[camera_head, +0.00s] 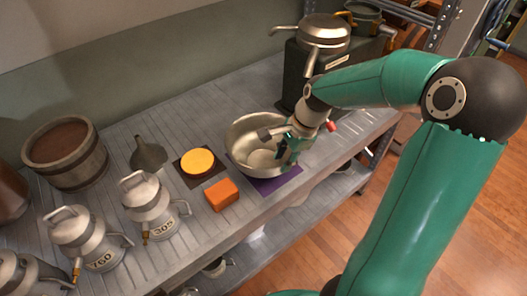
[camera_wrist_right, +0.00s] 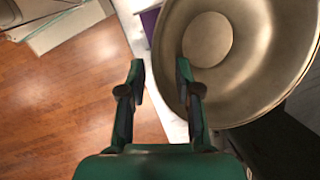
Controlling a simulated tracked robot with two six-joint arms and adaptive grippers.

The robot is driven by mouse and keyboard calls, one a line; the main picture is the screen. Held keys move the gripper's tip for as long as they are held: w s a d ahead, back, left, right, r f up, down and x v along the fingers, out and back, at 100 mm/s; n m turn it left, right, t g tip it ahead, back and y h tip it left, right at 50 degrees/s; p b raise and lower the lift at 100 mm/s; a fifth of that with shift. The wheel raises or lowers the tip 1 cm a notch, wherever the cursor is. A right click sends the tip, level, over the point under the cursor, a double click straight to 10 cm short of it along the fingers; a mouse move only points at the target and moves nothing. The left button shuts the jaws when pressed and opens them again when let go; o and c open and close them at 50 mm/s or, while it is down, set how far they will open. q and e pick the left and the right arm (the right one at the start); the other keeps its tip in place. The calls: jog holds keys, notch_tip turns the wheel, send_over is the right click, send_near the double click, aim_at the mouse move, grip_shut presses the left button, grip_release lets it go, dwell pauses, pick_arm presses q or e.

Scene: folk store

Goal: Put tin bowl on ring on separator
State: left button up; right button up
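The wide tin bowl (camera_head: 243,134) stands upright on a purple mat (camera_head: 280,185) near the front edge of the grey metal shelf. My right gripper (camera_head: 277,144) is at the bowl's right side, over its rim. In the right wrist view the gripper (camera_wrist_right: 160,70) is open; the bowl (camera_wrist_right: 245,80) lies on the right, with its rim between the parted fingers. The dark separator (camera_head: 293,80) stands at the back right, with metal spouted parts (camera_head: 323,30) on top. I cannot clearly make out its ring. My left gripper is out of view.
Left of the bowl are a yellow disc (camera_head: 198,162) on a dark mat, an orange block (camera_head: 221,194) and a funnel (camera_head: 149,153). Several metal cans (camera_head: 148,203) line the front left, before a wooden tub (camera_head: 65,153). A wall runs behind.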

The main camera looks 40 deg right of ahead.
aim_at(278, 168)
jog(key=x, duration=0.4)
jog(key=shift+w+f, duration=0.15)
jog(key=shift+f, duration=0.15)
grip_shut()
